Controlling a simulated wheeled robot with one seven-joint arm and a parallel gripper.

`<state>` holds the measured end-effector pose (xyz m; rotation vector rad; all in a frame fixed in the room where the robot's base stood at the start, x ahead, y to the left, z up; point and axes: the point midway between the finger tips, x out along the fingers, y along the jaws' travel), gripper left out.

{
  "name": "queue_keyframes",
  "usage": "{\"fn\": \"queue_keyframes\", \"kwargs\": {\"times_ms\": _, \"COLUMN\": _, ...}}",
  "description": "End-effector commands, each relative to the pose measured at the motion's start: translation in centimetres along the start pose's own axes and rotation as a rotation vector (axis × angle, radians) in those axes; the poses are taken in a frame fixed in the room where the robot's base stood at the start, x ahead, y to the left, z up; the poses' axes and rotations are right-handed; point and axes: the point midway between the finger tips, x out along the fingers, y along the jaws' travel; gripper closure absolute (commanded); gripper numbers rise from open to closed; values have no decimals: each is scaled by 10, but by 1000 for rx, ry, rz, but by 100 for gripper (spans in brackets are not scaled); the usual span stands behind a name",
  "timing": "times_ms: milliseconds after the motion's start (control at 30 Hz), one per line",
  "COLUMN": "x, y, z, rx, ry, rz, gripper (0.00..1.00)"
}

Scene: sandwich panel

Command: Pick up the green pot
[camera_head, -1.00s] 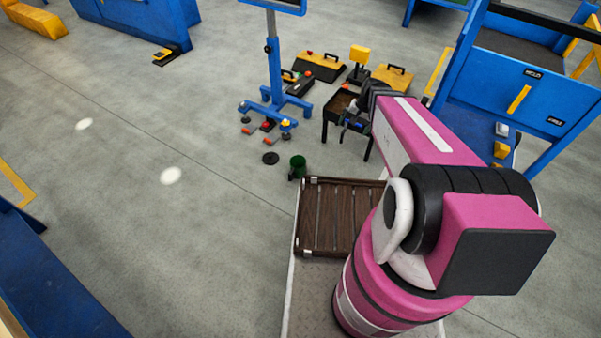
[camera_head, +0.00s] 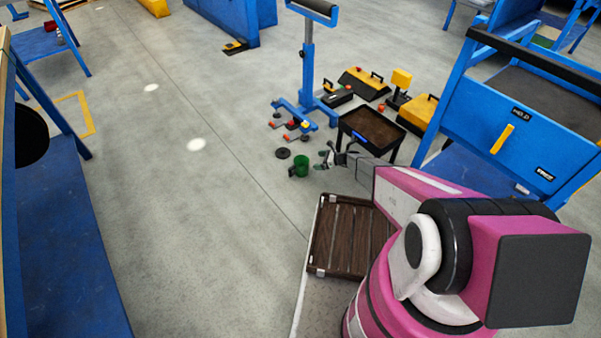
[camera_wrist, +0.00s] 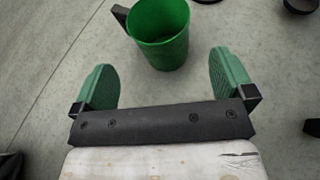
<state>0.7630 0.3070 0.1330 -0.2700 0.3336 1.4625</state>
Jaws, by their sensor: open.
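The green pot (camera_head: 302,166) stands upright on the grey floor, just in front of my base in the head view. In the wrist view the pot (camera_wrist: 163,40) is an open-topped green cup with a dark handle at its upper left. My gripper (camera_wrist: 163,78) is open and empty, with green pads left and right. The pot is centred between the pads and just beyond their tips, apart from both. In the head view my gripper (camera_head: 325,158) is small and close to the pot's right side.
A black disc (camera_head: 283,153) lies left of the pot. A blue stand (camera_head: 308,75) with small colourful items by its foot is behind. A low dark table (camera_head: 373,124) and yellow toolboxes (camera_head: 364,84) are at the back right. Floor to the left is clear.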

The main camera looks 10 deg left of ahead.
Motion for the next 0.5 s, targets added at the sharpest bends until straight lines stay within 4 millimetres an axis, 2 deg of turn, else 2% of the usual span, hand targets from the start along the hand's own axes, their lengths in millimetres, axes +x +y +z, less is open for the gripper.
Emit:
{"fn": "queue_keyframes", "kwargs": {"times_ms": 300, "x": 44, "y": 0, "z": 1, "rx": -4, "ry": 2, "rz": 2, "gripper": 0}}
{"fn": "queue_keyframes", "kwargs": {"times_ms": 500, "x": 55, "y": 1, "z": 2, "rx": -4, "ry": 2, "rz": 2, "gripper": 0}}
